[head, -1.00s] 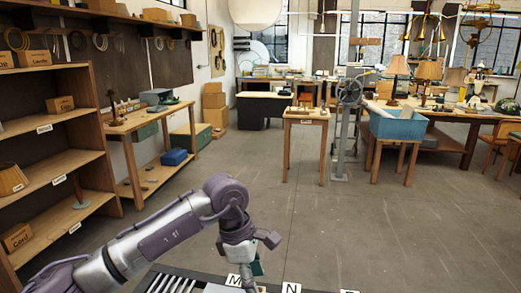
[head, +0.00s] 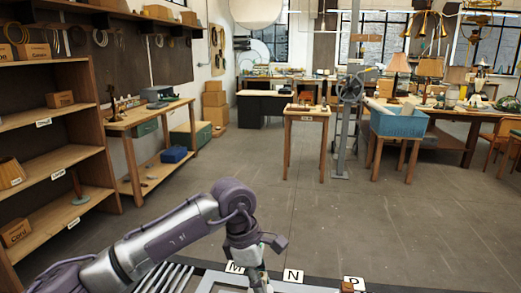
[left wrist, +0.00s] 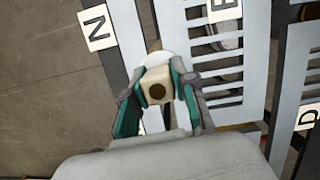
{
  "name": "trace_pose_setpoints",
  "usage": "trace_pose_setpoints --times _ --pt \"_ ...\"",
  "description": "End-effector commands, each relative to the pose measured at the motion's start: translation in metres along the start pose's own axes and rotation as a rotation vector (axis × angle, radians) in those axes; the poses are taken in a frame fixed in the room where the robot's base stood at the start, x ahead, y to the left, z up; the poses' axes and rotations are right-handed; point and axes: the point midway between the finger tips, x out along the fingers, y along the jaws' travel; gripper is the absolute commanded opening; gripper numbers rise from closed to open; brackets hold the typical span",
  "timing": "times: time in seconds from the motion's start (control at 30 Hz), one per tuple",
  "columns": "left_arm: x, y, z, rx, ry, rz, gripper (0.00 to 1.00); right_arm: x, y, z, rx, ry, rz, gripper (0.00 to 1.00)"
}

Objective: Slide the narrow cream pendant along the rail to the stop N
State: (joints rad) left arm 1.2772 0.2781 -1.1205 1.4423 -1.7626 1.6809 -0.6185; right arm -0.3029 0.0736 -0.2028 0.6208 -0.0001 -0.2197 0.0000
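In the left wrist view, a narrow cream block with a dark round hole on top, which looks like the cream pendant (left wrist: 153,77), sits between the teal-lined fingers of my left gripper (left wrist: 158,92). The fingers press close on both its sides and look shut on it. The N label (left wrist: 97,27) is up and left of the gripper. In the head view, my left gripper (head: 260,280) reaches down at the bottom edge, between the M label (head: 235,267) and the N label (head: 292,275). The pendant's lower part and its contact with the rail are hidden. My right gripper is out of view.
Slotted pale panels (left wrist: 205,55) lie around the gripper. A P label (head: 353,283) and a small brown block (head: 347,287) are right of N. Shelves (head: 50,120) stand at left. A small table (head: 306,111) and blue crate (head: 398,124) stand beyond open floor.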

Motion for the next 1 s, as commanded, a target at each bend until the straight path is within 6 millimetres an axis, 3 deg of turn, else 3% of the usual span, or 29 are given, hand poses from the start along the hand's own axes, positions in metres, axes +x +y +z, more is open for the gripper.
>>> trace_pose_setpoints --times 1.0 --pt "0.005 0.0 0.018 0.001 -0.001 0.001 0.0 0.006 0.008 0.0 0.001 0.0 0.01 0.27"
